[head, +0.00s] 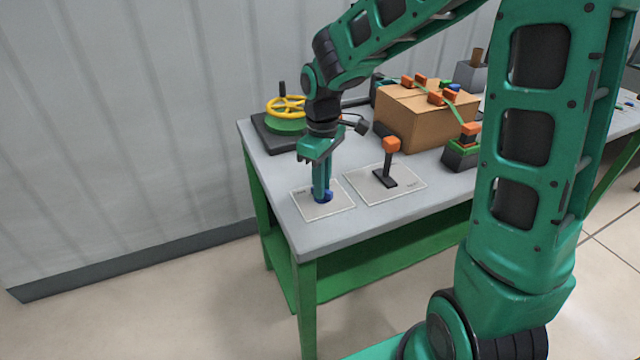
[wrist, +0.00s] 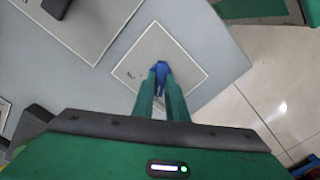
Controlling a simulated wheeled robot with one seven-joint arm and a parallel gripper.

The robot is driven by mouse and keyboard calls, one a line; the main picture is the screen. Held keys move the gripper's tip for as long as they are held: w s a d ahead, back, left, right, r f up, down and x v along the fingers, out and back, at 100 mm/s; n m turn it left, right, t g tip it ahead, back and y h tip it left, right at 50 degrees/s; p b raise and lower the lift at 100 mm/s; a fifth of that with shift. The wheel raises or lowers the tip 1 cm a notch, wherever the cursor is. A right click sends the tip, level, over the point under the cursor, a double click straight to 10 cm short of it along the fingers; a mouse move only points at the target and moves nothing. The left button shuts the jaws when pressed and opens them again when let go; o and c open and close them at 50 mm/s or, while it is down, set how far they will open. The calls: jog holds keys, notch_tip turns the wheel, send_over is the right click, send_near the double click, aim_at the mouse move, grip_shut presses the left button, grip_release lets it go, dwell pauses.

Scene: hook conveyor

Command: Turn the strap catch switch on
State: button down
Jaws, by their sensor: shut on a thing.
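A blue knob (head: 327,197) stands on a pale labelled plate (head: 306,211) at the table's near left corner. My gripper (head: 321,190) points straight down and is shut on the blue knob, its fingers hiding much of it. In the wrist view, the blue knob (wrist: 160,66) shows between my gripper's fingertips (wrist: 161,76). An orange-topped lever (head: 391,145) stands on a second plate (head: 412,185) just to the right. The plate lettering is too small to read, so I cannot tell by label which is the strap catch switch.
A yellow handwheel (head: 288,105) on a green base is at the back left. A cardboard box (head: 425,115) with a green strap and orange clips stands at the back. An orange-and-green device (head: 462,150) is right of the lever. The table's front edge is close to the plates.

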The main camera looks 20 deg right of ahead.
jog(key=m, duration=0.4)
jog(key=shift+w, duration=0.1)
jog(key=m, duration=0.8)
jog(key=shift+m, duration=0.3)
jog(key=shift+r+m, duration=0.1)
jog(key=shift+m, duration=1.5)
jog(key=c, duration=1.8)
grip_release()
jog(key=shift+o, duration=0.2)
